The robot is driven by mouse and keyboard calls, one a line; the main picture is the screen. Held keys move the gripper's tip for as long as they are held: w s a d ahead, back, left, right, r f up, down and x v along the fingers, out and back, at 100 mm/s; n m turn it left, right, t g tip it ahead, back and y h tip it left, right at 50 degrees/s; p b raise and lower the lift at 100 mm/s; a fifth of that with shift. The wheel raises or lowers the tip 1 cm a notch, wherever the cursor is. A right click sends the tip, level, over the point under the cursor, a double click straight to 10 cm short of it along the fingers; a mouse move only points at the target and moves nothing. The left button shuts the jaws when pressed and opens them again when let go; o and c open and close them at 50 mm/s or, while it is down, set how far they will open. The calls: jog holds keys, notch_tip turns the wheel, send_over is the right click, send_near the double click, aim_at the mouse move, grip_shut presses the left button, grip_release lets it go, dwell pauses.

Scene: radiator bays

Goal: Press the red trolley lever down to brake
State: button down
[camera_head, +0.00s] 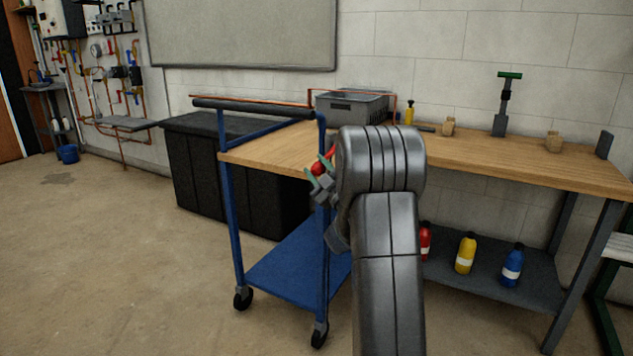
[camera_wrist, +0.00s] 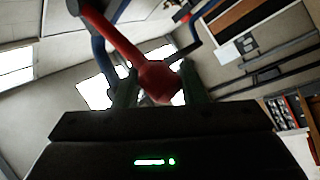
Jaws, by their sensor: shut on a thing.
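The blue trolley (camera_head: 228,215) stands in front of the workbench, with a dark push handle across its top. The red lever (camera_head: 325,159) is at the trolley's right upright, partly hidden behind my arm. In the wrist view the red lever (camera_wrist: 125,52) runs down from the upper left and ends in a thick knob between the fingers. My gripper (camera_head: 314,178) has green fingertips and is shut on the lever's knob; my gripper also shows in the wrist view (camera_wrist: 155,88). The lever's pivot is hidden in the head view.
A wooden workbench (camera_head: 520,165) with a grey crate (camera_head: 350,108) stands behind the trolley. Red, yellow (camera_head: 465,254) and blue bottles stand on its lower shelf. A black storage box (camera_head: 190,165) is behind the trolley.

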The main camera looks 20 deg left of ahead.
jog(key=shift+w+d+f+n+y+b, duration=0.1)
jog(key=shift+w+f+n+y+b, duration=0.1)
jog(key=shift+f+n+b, duration=0.55)
jog(key=shift+w+f+n+y+b, duration=0.2)
jog(key=shift+f+b, duration=0.25)
jog(key=shift+b, duration=0.7)
jog(key=shift+g+b, duration=0.3)
jog(key=shift+b, duration=0.25)
jog(key=shift+w+f+n, duration=0.1)
jog(key=shift+n, duration=0.35)
jog(key=c, duration=0.9)
grip_release()
jog(key=shift+w+y, duration=0.1)
jog(key=shift+y, duration=0.2)
jog(key=shift+d, duration=0.15)
jog(key=p+v, duration=0.1)
jog(key=v, duration=1.2)
jog(key=shift+s+d, duration=0.2)
jog(key=shift+d, duration=0.1)
